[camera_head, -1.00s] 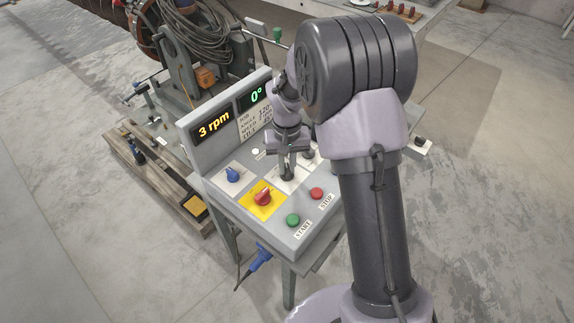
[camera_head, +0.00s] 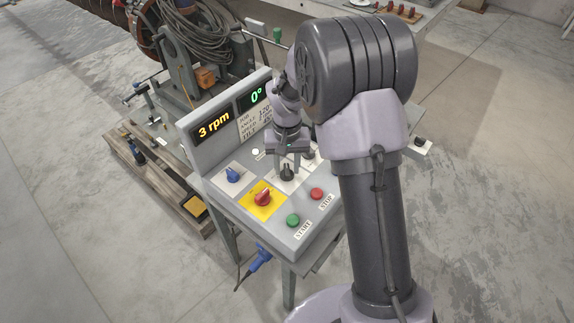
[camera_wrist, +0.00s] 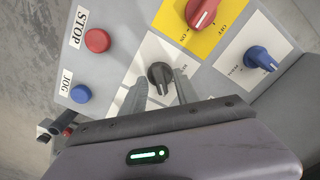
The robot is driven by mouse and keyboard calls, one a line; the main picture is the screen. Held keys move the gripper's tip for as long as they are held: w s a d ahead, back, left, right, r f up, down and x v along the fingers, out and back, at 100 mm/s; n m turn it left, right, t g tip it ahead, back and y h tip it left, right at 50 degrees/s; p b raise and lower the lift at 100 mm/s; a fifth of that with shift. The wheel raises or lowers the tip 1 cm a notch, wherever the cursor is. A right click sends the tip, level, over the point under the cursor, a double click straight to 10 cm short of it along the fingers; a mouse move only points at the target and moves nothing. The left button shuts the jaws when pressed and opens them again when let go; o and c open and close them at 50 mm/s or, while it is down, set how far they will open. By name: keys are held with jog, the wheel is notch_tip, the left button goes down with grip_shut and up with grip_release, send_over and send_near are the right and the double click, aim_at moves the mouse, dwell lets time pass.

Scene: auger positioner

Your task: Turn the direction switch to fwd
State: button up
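A black rotary knob (camera_head: 287,174) stands on a white plate of the grey control panel (camera_head: 225,202). I take it as the direction switch, but its labels cannot be read. In the wrist view the knob (camera_wrist: 160,74) has its ridge pointing down the picture, toward my gripper body. My gripper (camera_head: 289,155) is just above the knob, and the knob shows clear below it in the head view. The two fingers (camera_wrist: 160,93) are apart, one on each side of the knob's lower part, with nothing held between them.
A red knob (camera_head: 263,198) on a yellow plate and a blue knob (camera_head: 233,175) are close by. Green START (camera_head: 293,220) and red STOP (camera_head: 317,193) buttons are at the front. A blue JOG button (camera_wrist: 81,93) shows in the wrist view. The displays (camera_head: 214,124) read 3 rpm and 0°.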

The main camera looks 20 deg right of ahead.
aim_at(287, 169)
notch_tip(287, 169, up, 18)
jog(key=p, duration=0.6)
jog(key=shift+f, duration=0.25)
